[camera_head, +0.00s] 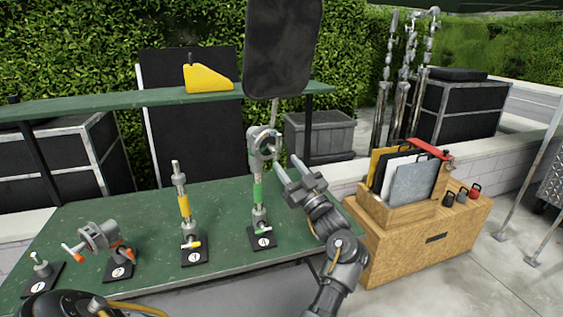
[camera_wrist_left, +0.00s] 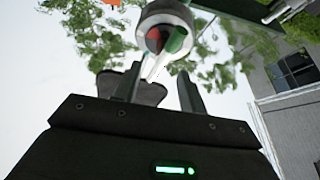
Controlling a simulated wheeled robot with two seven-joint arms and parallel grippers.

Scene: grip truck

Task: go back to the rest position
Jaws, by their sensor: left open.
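My left gripper (camera_head: 289,167) is open and empty, just right of the silver grip head (camera_head: 260,142) on the green-banded stand (camera_head: 258,195). A dark rounded panel (camera_head: 282,48) rises above that head on a thin rod. In the left wrist view my two fingers (camera_wrist_left: 160,90) are spread, with nothing visibly clamped between them. The round grip head (camera_wrist_left: 166,18) shows beyond the tips, with red and green parts inside. I cannot tell whether the fingers touch it. My right gripper is not visible.
A yellow-banded stand (camera_head: 184,206) and an orange-handled clamp (camera_head: 102,240) stand on the green table (camera_head: 150,205) to the left. A wooden box (camera_head: 425,237) with upright panels stands right of my arm.

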